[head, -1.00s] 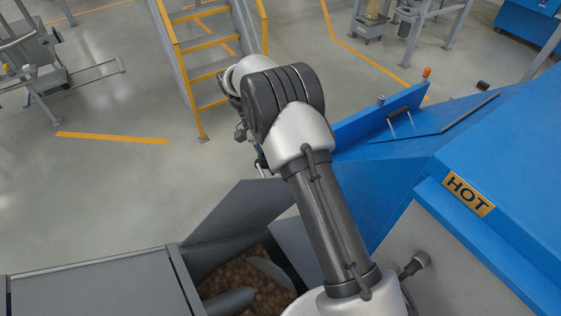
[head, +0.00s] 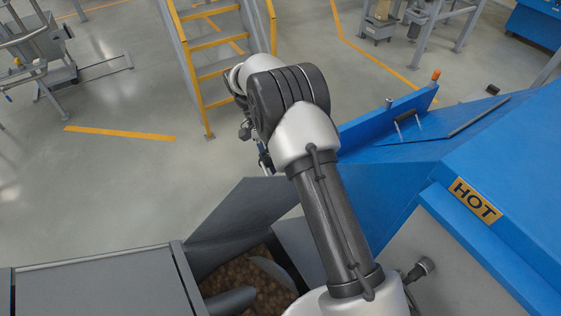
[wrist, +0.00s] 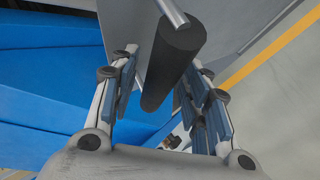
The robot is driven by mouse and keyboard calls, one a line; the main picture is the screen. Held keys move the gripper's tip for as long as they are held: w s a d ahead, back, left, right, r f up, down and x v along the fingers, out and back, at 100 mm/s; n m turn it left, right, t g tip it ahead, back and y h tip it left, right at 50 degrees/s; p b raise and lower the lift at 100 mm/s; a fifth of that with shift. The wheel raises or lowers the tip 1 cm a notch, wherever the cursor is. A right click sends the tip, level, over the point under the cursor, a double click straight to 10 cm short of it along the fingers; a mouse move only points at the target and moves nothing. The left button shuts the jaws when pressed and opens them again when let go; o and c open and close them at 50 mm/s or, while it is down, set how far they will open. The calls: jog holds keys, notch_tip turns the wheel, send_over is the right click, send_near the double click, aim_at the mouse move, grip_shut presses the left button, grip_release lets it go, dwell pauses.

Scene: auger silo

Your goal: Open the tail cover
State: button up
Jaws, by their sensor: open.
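In the wrist view a thick black cylindrical handle (wrist: 175,62) on a bright metal rod lies between the fingers of my gripper (wrist: 160,78). The gripper is open, with one finger on each side of the handle. I cannot tell whether either finger touches it. A grey panel (wrist: 240,28) lies behind the handle; I cannot tell for sure whether it is the tail cover. In the head view my gripper (head: 263,154) is mostly hidden behind my arm, beyond the grey sloping plate (head: 238,212), and the black handle cannot be made out.
A blue machine (head: 460,135) with a HOT sign (head: 475,201) stands right of my arm. An open trough with brown lumps (head: 245,278) lies below. Yellow-railed steps (head: 215,70) stand behind my arm. The floor at left is mostly clear.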

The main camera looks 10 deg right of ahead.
jog(key=shift+w, duration=0.1)
jog(key=v, duration=0.7)
jog(key=shift+r, duration=0.25)
jog(key=shift+w, duration=0.1)
